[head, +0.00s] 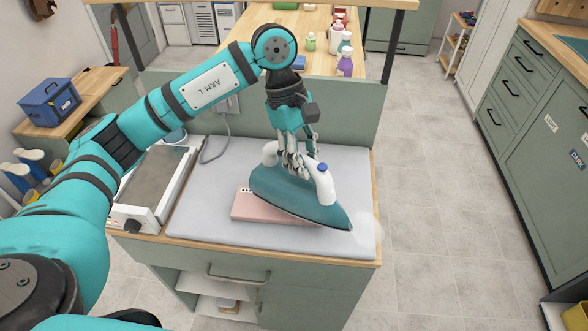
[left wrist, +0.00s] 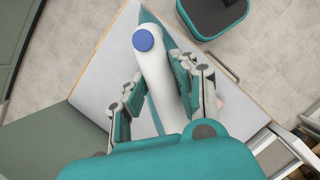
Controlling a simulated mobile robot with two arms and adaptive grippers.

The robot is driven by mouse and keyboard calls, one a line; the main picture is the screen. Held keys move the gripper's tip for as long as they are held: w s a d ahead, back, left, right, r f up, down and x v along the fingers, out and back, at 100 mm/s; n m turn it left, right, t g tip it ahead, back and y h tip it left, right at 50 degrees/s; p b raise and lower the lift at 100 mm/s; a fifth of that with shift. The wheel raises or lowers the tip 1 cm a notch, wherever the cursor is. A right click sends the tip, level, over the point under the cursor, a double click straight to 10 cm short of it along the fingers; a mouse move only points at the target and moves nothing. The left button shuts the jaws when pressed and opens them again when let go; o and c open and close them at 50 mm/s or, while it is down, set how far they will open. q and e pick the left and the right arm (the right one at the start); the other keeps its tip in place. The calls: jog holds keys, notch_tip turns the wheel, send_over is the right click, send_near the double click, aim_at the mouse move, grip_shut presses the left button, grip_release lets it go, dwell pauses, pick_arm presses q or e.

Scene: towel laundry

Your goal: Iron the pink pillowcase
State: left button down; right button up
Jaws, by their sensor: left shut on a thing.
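The folded pink pillowcase (head: 262,210) lies on the grey ironing pad (head: 205,222) on the counter. A teal iron (head: 295,197) with a white handle sits over it and hides much of it. The iron's tip points right, past the pillowcase edge, with a faint white puff beside it. My left gripper (head: 293,163) is shut on the iron's handle from above. In the left wrist view the white handle (left wrist: 158,85) with its blue cap lies between the fingers (left wrist: 160,100). I cannot tell whether the iron touches the cloth. My right gripper is not in view.
A metal-topped appliance (head: 150,190) stands left of the pad. A low green panel (head: 350,118) rises behind it, with bottles (head: 345,62) on the wooden table beyond. A grey cord (head: 226,125) runs at the back. Open floor (head: 440,200) lies to the right.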

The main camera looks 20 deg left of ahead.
pick_arm(q)
jog(key=w+n, duration=0.1)
jog(key=w+r+n+t, duration=0.1)
jog(key=n, duration=0.1)
jog(key=shift+d+r+n, duration=0.15)
jog(key=shift+d+n, duration=0.05)
jog(key=shift+n, duration=0.1)
jog(key=shift+w+r+n+t, duration=0.35)
jog(key=shift+n+t, duration=0.15)
jog(key=shift+n, duration=0.5)
jog(key=shift+w+n, duration=0.2)
jog(key=shift+n, duration=0.2)
jog(key=shift+f+b, duration=1.4)
jog(key=shift+f, duration=1.5)
